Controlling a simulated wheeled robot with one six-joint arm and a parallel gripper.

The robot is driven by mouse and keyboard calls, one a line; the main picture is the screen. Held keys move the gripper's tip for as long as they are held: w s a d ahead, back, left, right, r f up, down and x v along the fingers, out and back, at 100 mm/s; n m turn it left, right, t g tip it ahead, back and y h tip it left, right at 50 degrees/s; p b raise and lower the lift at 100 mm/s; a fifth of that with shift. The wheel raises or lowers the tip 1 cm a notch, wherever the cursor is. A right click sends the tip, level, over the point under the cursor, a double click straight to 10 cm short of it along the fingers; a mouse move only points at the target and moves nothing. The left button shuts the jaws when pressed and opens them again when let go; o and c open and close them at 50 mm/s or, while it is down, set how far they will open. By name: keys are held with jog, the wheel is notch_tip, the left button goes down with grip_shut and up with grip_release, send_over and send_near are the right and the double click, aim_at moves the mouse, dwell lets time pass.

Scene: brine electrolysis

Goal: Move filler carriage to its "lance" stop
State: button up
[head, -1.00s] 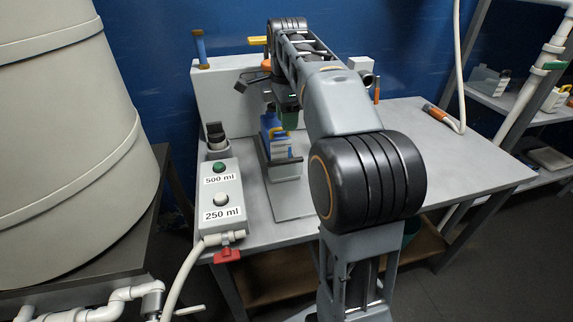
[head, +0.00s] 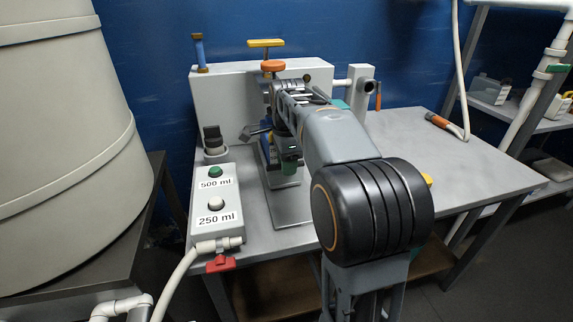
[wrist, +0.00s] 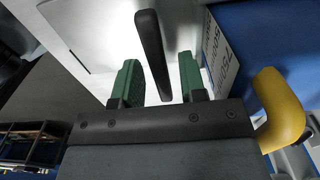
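In the wrist view, my gripper (wrist: 158,80) is open, its two green fingers standing on either side of a black bar-shaped handle (wrist: 152,50). A gap shows on each side of the bar. I cannot tell for sure that this bar belongs to the filler carriage. In the head view, my gripper (head: 289,166) is low over the bench, in front of the white back panel (head: 222,100). My arm hides most of the filler and any stop marks. An orange knob (head: 272,65) and a yellow T-handle (head: 266,43) show above the arm.
A button box (head: 214,205) marked 500 ml and 250 ml sits at the bench's left edge, with a red valve handle (head: 221,264) below it. A yellow curved part (wrist: 283,108) lies close right of my gripper. The bench's right side (head: 440,165) is mostly clear.

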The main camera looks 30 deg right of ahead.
jog(key=shift+c, duration=0.4)
grip_shut()
